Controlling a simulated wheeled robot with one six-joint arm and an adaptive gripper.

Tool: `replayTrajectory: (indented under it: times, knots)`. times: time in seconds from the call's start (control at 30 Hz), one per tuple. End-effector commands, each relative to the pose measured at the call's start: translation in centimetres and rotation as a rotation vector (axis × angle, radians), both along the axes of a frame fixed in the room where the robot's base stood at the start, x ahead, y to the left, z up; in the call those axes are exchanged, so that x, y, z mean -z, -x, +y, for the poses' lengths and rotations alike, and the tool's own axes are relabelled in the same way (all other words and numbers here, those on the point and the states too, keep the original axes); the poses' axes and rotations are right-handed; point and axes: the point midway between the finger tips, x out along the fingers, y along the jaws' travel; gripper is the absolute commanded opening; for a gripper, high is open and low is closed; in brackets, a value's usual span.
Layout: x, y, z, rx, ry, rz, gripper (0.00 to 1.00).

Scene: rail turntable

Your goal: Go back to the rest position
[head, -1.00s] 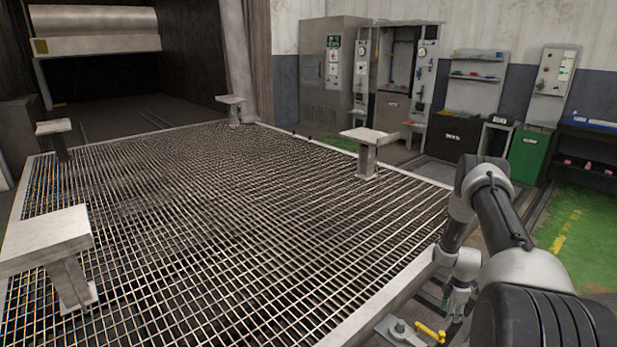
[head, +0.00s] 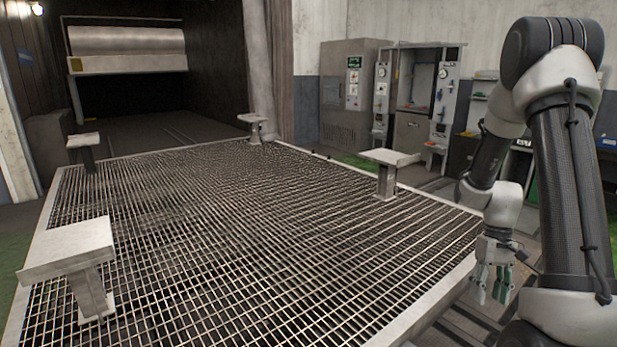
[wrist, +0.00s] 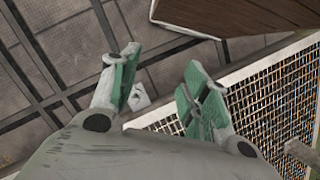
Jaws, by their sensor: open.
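My gripper (head: 492,284) hangs at the right of the head view, pointing down beside the right edge of the turntable grating. It is open and empty. My arm is folded upright, with its elbow high at the top right. In the wrist view, the two green-padded fingers of my gripper (wrist: 160,92) stand apart with nothing between them. The floor shows beyond them.
The grated turntable (head: 250,225) fills the middle, with several flat-topped posts, such as the near-left post (head: 70,250) and the right post (head: 388,160). Cabinets (head: 350,95) and a gauge panel (head: 443,95) stand at the back wall. The grating's rim (wrist: 240,70) also shows in the wrist view.

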Motion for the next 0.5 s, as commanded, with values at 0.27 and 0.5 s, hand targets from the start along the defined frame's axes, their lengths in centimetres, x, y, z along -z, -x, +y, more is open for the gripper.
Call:
replayTrajectory:
  times: [0.27, 0.5]
  knots:
    - [-12.8, 5.3, 5.1, 0.111, 0.093, -0.109, 0.46]
    - [-19.6, 10.8, 8.7, 0.096, 0.124, -0.279, 0.46]
